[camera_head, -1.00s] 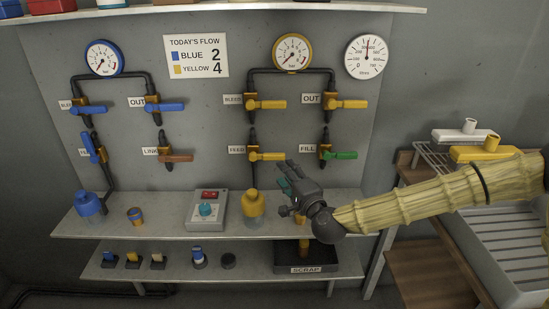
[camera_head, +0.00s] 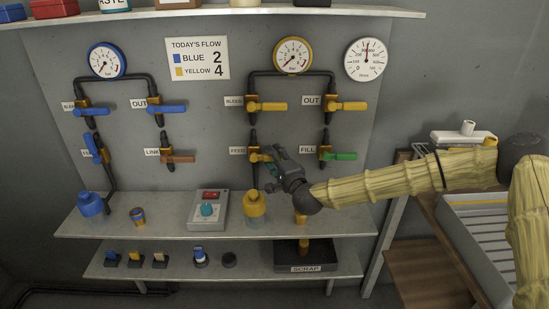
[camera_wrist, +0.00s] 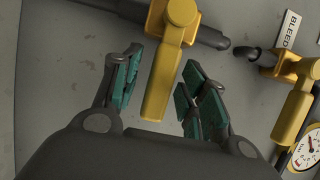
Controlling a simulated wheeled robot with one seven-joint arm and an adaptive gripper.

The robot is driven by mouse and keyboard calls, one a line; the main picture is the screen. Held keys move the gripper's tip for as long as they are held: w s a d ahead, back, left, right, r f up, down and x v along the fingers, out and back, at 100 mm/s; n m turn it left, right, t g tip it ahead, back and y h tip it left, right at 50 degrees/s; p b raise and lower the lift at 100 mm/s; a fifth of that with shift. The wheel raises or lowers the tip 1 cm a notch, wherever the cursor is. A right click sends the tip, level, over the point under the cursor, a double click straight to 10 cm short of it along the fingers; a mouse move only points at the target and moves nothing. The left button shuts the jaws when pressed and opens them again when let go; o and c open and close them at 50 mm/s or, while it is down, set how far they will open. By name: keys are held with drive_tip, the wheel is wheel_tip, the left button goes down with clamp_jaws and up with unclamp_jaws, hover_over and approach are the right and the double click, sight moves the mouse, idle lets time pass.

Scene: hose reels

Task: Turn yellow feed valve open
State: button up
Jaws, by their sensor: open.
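The yellow feed valve (camera_head: 256,155) is on the wall panel beside the FEED label (camera_head: 237,151). Its handle points right, across the pipe, and its outer end is partly hidden by my gripper (camera_head: 272,159). In the wrist view, the yellow handle (camera_wrist: 160,95) lies between the two open teal-padded fingers of my gripper (camera_wrist: 163,80). Gaps show on both sides of the handle, so the fingers do not appear to be closed on it.
The yellow bleed valve (camera_head: 266,106) is just above; it also shows in the wrist view (camera_wrist: 297,104). The green-handled fill valve (camera_head: 341,156) is to the right. A yellow bottle (camera_head: 254,205) stands on the shelf (camera_head: 165,222) below.

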clamp_jaws()
